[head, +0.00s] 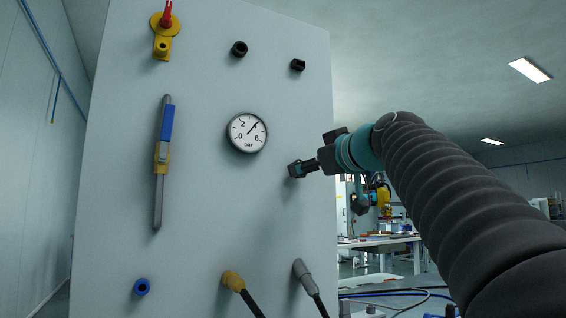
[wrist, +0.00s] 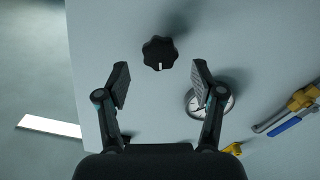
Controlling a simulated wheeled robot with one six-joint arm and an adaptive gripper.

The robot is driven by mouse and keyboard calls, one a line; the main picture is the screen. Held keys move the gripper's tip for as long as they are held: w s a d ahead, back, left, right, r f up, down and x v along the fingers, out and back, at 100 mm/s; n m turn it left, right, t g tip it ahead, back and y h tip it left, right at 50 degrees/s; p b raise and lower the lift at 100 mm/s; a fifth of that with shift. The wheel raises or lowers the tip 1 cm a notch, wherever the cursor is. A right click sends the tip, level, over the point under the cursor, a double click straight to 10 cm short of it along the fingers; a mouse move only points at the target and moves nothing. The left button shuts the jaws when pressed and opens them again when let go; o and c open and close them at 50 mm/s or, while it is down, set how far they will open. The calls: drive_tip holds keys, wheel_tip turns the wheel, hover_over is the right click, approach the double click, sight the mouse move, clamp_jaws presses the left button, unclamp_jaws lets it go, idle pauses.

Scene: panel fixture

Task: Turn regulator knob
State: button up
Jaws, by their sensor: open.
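The regulator knob (wrist: 160,52) is black with a lobed rim, on the panel (head: 215,210). Its white mark points down in the wrist view. My gripper (wrist: 160,80) is open, with one finger on each side of a gap that lines up with the knob. The knob appears just beyond the fingertips, and nothing is between them. In the head view my gripper (head: 302,168) is close to the panel's right part, and I cannot clearly tell knob from fingers there. The pressure gauge (head: 247,133) is up and left of it, its needle pointing to the upper right.
A yellow valve with a red handle (head: 163,30) and a blue-handled valve on a grey pipe (head: 163,150) are at the panel's left. Two black fittings (head: 239,48) are above. Hose connectors (head: 233,281) are along the bottom. A workbench (head: 380,243) stands behind at right.

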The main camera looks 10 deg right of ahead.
drive_tip(key=shift+p+x, duration=0.35)
drive_tip(key=shift+x, duration=1.5)
drive_tip(key=c, duration=1.2)
